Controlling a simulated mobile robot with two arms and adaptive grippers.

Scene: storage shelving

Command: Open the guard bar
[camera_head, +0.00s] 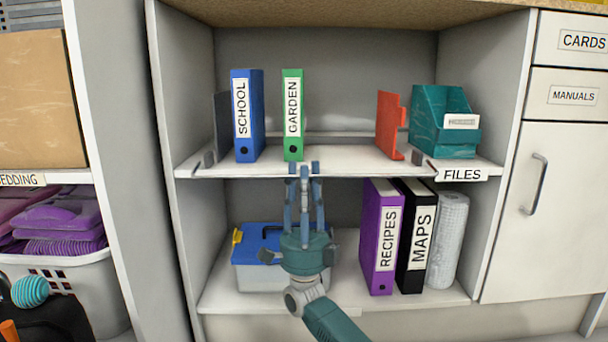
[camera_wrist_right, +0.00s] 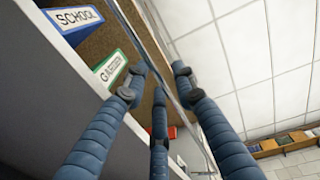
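The guard bar is hard to make out in the head view. A thin pale strip runs along the front of the upper shelf (camera_head: 350,160), with small grey brackets near its left end (camera_head: 207,158) and right end (camera_head: 422,158). In the right wrist view a thin grey metal edge (camera_wrist_right: 155,38) runs diagonally past the fingers; I cannot tell if it is the bar or the shelf edge. My right gripper (camera_head: 304,168) points up at the upper shelf's front edge, below the green GARDEN binder (camera_head: 292,120). Its fingers (camera_wrist_right: 158,88) are apart. Contact cannot be told. My left gripper is not in view.
The blue SCHOOL binder (camera_head: 247,115), an orange bookend (camera_head: 390,125) and a teal file holder (camera_head: 440,120) stand on the upper shelf. Below are a blue-lidded box (camera_head: 255,240), RECIPES binder (camera_head: 380,235), MAPS binder (camera_head: 415,240) and a white roll (camera_head: 448,240).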

